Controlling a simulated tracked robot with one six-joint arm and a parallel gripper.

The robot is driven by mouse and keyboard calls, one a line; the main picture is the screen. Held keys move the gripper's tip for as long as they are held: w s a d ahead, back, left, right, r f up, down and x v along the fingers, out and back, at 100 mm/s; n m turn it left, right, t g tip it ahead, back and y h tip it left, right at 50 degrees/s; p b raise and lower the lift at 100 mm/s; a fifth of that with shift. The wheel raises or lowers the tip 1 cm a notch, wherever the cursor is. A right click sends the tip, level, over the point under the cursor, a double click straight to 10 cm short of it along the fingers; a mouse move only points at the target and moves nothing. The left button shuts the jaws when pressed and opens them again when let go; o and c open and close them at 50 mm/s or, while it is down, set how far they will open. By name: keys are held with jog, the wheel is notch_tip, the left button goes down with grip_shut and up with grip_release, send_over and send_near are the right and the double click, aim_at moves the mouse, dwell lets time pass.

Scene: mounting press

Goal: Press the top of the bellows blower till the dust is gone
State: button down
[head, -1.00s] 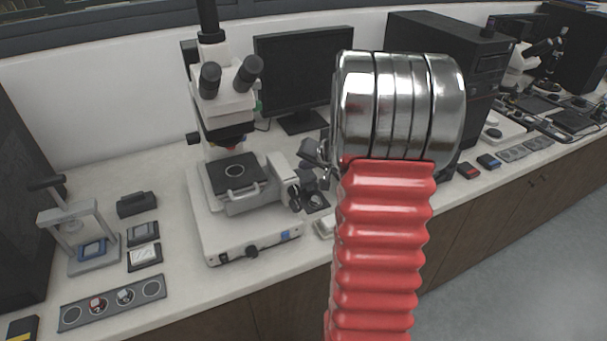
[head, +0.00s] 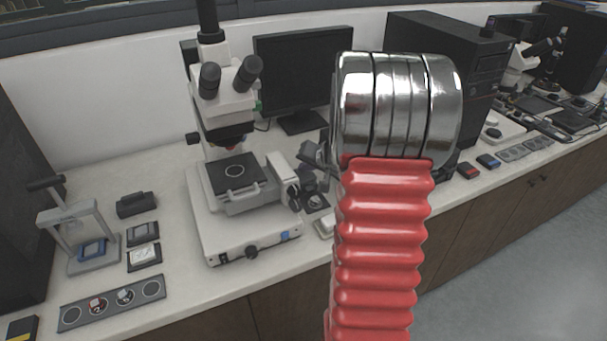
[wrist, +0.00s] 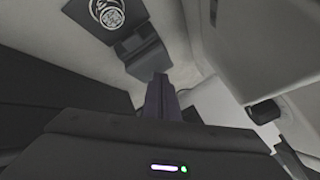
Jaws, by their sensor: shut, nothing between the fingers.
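My gripper (wrist: 158,82) shows at the middle of the wrist view with its dark fingers together and nothing between them. A dark grey blocky thing (wrist: 141,52) lies just beyond the fingertips; it may be the bellows blower. I cannot tell whether the fingers touch it, or whether it is pressed down. Beside it is a dark square pad (wrist: 85,22) with a pale patterned round mark (wrist: 108,13); I cannot tell whether this is dust. In the head view, my red arm sleeve and metal joint hide much of the area right of the microscope.
A white microscope (head: 228,105) stands on the bench, with a dark ringed stage plate (head: 222,182). A monitor (head: 300,75) and a black computer case (head: 455,60) stand behind. A small press (head: 95,220) and a grey strip with round wells (head: 75,315) are at left.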

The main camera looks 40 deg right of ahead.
aim_at(306, 176)
jog(key=shift+f, duration=0.8)
dwell(1.0)
jog(key=shift+r, duration=1.25)
jog(key=shift+r, duration=2.5)
jog(key=shift+s, duration=0.1)
